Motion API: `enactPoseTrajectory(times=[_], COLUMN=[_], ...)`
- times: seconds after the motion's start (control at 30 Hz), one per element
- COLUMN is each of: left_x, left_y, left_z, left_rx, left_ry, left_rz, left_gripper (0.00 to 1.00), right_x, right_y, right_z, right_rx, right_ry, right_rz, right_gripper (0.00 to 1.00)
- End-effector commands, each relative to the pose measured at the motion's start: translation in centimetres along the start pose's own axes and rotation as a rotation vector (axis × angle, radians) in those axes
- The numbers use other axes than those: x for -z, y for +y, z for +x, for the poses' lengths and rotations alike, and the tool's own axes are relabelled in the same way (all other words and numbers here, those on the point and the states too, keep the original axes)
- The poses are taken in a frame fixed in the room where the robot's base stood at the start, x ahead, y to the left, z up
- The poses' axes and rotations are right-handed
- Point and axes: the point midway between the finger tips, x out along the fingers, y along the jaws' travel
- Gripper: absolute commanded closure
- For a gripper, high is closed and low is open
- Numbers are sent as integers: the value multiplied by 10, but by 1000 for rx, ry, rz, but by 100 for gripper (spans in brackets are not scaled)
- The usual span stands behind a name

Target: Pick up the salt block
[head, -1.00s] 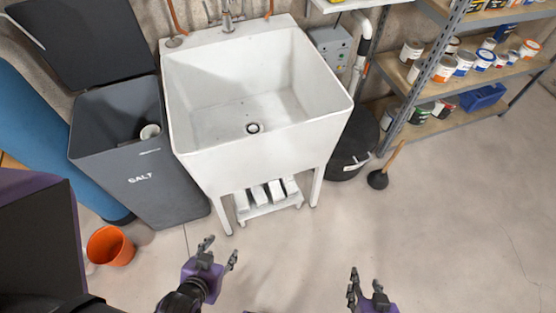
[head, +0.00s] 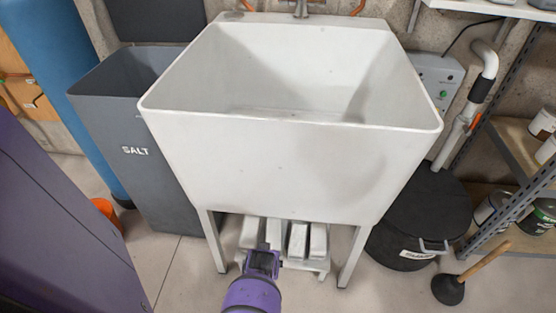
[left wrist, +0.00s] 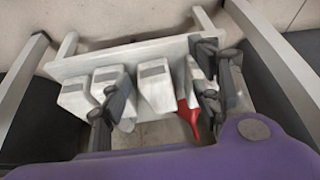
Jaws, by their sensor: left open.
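Several white salt blocks stand side by side on a low white shelf (head: 305,266) under the sink. In the head view one salt block (head: 298,238) shows right of my left gripper (head: 262,262), which partly covers the blocks behind it. In the left wrist view the open left gripper (left wrist: 160,88) has its dark fingers spread on either side of a salt block (left wrist: 155,85) with a grey top patch. I cannot tell whether the fingers touch it. Other blocks (left wrist: 75,97) stand to the left. My right gripper is out of view.
The white sink (head: 285,165) overhangs the shelf, with legs (head: 355,258) on both sides. A grey salt bin (head: 150,150) stands left; a black lidded tub (head: 415,215) and a plunger (head: 450,290) stand right. A red object (left wrist: 190,118) lies near the right fingers.

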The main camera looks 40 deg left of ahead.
Motion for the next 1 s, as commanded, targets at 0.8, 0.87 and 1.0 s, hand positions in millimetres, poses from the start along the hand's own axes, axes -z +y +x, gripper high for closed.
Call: enactPoseTrajectory(times=[0.8,0.87,1.0], left_x=[88,92,102], left_y=[20,20,20], left_z=[61,62,74], left_rx=[-15,-15,-15], left_ry=[-34,-33,-35], left_rz=[-29,-29,-30], left_gripper=[42,42,42], right_x=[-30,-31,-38], right_y=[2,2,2], right_z=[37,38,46], right_rx=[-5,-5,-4], right_ry=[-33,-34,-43], right_rz=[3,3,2], right_gripper=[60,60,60])
